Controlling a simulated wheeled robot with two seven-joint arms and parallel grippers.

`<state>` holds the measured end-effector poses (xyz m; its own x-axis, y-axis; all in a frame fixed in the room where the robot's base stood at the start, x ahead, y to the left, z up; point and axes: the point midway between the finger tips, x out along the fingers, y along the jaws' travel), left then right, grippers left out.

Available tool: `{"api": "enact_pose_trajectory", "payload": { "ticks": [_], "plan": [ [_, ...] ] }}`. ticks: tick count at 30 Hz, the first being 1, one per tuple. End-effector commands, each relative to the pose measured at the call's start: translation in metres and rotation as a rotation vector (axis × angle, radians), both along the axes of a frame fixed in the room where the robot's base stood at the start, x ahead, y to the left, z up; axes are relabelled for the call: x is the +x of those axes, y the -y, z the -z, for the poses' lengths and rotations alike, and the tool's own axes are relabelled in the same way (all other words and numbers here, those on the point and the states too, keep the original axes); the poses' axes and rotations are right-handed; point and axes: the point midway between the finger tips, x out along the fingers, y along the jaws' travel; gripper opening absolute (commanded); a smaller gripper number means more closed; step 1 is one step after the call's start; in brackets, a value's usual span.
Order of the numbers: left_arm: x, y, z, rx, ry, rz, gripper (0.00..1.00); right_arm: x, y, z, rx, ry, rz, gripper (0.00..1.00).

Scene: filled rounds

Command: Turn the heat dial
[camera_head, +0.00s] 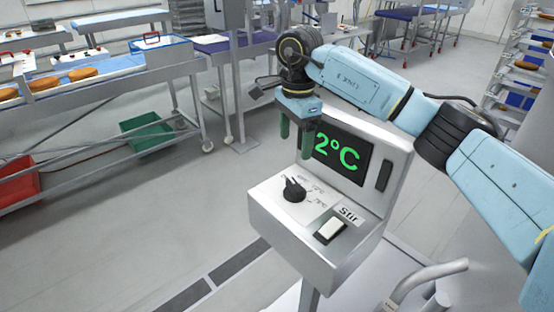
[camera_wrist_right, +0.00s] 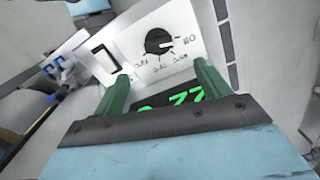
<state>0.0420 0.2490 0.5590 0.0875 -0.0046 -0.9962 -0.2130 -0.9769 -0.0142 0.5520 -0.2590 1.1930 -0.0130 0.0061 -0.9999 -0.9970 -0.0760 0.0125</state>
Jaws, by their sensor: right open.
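The heat dial (camera_head: 294,190) is a black knob on the light sloping face of a grey control box (camera_head: 290,234). Marks are printed around it, and its pointer end is toward the upper left in the head view. The dial also shows in the right wrist view (camera_wrist_right: 158,42), beyond my fingertips. My right gripper (camera_head: 294,143) is open and empty, with green fingers pointing down in front of the display, above the dial and apart from it. The green fingers also show in the right wrist view (camera_wrist_right: 160,85). My left gripper is not in view.
A screen (camera_head: 343,158) with green digits, partly covered by my gripper, stands behind the dial. A white rocker switch (camera_head: 330,231) labelled Stir sits right of the dial. A conveyor table (camera_head: 140,65) with round items is at the left; the floor between is open.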

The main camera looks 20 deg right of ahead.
Motion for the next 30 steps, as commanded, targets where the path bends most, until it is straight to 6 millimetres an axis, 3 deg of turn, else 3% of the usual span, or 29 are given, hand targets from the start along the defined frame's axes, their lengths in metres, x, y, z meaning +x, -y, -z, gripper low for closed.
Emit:
{"api": "enact_pose_trajectory", "payload": {
  "ticks": [5,21,30],
  "plan": [
    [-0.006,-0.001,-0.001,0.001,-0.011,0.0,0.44,0.0,0.003,0.005,-0.009,-0.001,0.003,0.75],
    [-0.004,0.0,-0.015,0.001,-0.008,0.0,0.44,-0.002,0.002,0.106,-0.006,-0.003,0.003,0.75],
    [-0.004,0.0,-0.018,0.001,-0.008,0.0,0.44,-0.001,0.002,0.131,-0.006,0.001,0.002,0.75]
  ]
}}
